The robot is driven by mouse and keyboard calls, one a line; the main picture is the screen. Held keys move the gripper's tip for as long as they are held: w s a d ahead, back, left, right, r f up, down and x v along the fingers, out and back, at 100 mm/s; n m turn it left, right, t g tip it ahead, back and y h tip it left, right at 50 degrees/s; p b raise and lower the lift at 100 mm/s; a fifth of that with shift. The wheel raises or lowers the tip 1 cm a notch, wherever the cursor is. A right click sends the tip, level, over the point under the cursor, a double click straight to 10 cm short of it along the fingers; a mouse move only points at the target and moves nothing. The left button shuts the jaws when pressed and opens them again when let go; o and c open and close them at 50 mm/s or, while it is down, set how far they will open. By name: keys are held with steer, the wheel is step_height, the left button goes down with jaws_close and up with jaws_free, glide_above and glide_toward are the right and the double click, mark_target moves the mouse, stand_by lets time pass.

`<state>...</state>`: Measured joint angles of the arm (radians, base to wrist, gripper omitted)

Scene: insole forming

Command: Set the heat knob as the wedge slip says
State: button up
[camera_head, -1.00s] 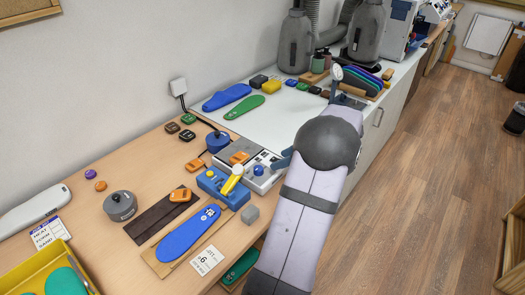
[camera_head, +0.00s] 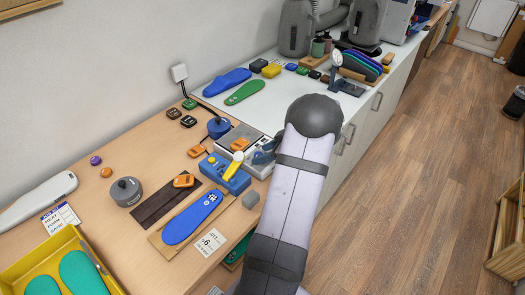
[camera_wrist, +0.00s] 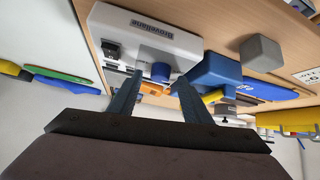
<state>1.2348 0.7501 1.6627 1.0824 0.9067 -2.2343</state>
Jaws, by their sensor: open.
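The slip (camera_head: 209,242) is a white card with a printed 6 at the bench's front edge, beside the blue insole (camera_head: 192,219). The pale heater unit (camera_head: 259,170) stands behind the blue block. Its blue knob (camera_wrist: 161,72) shows in the wrist view, between my fingertips in the picture. In the head view my gripper hides the knob. My gripper (camera_wrist: 158,78) is open, with nothing held. It also shows in the head view (camera_head: 264,152), low over the heater's right side. I cannot tell whether the fingers are around the knob or short of it. The knob's setting is not readable.
The blue block (camera_head: 226,176) with a yellow handle (camera_head: 234,164) stands close beside the heater. A grey cube (camera_head: 250,200) lies near the front edge. Orange pieces (camera_head: 183,181) and a grey round pot (camera_head: 126,191) are to the left.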

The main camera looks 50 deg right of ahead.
steer(key=shift+w+f, duration=0.4)
steer(key=shift+f, duration=0.05)
steer(key=c, duration=1)
steer(key=shift+c, duration=0.2)
